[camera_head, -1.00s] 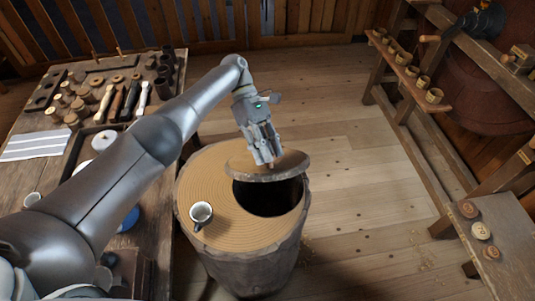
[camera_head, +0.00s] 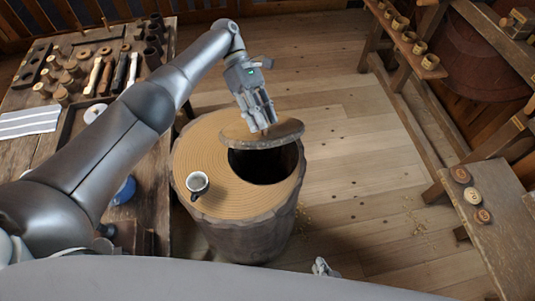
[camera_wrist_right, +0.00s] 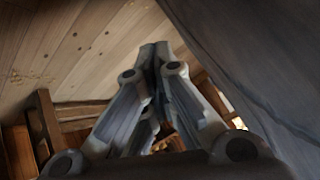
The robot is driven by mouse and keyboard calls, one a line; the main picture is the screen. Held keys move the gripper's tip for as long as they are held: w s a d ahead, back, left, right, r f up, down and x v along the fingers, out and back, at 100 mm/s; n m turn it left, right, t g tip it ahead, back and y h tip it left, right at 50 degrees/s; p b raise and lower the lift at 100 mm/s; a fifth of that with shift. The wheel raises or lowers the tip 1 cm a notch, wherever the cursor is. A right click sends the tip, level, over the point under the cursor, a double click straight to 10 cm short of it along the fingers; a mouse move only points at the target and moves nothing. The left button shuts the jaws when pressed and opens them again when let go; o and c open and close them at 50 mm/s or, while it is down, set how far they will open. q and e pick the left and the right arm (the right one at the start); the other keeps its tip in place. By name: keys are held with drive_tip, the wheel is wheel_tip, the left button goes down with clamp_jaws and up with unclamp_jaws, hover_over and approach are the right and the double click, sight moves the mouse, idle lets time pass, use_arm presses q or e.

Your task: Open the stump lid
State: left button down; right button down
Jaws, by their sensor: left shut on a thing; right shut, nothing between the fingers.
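The stump (camera_head: 235,222) stands upright on the floor with a ringed top and a dark round opening (camera_head: 268,165) in it. The stump lid (camera_head: 287,130) is tilted up above the back of the opening, so part of the dark inside shows. My left gripper (camera_head: 264,124) is shut on the lid's knob, which the fingers mostly hide. My right gripper shows at the bottom of the head view (camera_head: 322,268), away from the stump. In the right wrist view its fingers (camera_wrist_right: 155,50) are together with nothing between them.
A cluttered workbench (camera_head: 30,155) is at the left. A bench with round wooden discs (camera_head: 500,245) is at the right. The floor (camera_head: 340,165) right of the stump is clear.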

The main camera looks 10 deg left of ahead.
drive_tip(key=w+a+r+m+t+y, duration=0.1)
drive_tip(key=w+a+r+m+t, duration=0.25)
drive_tip(key=r, duration=0.65)
drive_tip(key=w+a+r+m+t, duration=0.3)
drive_tip(key=w+r+m+t, duration=0.15)
drive_tip(key=r, duration=0.55)
drive_tip(key=w+a+r+m+t+y, duration=0.1)
drive_tip(key=w+a+r+m+t, duration=0.25)
drive_tip(key=r, duration=0.65)
drive_tip(key=s+a+m, duration=0.1)
drive_tip(key=a+m, duration=0.1)
drive_tip(key=m, duration=0.4)
drive_tip(key=s+a+r+m+y, duration=0.1)
drive_tip(key=a+m, duration=0.1)
drive_tip(key=m, duration=0.4)
drive_tip(key=s+a+r+m+g, duration=0.1)
drive_tip(key=s+a+m, duration=0.1)
drive_tip(key=m, duration=0.4)
drive_tip(key=shift+a, duration=0.35)
drive_tip(key=x, duration=0.9)
drive_tip(key=shift+a, duration=0.15)
drive_tip(key=shift+w+a+r, duration=0.2)
drive_tip(key=shift+w+r, duration=0.45)
drive_tip(key=shift+r, duration=0.2)
drive_tip(key=shift+w+a+r, duration=0.2)
drive_tip(key=shift+w+r, duration=0.45)
drive_tip(key=shift+r, duration=0.15)
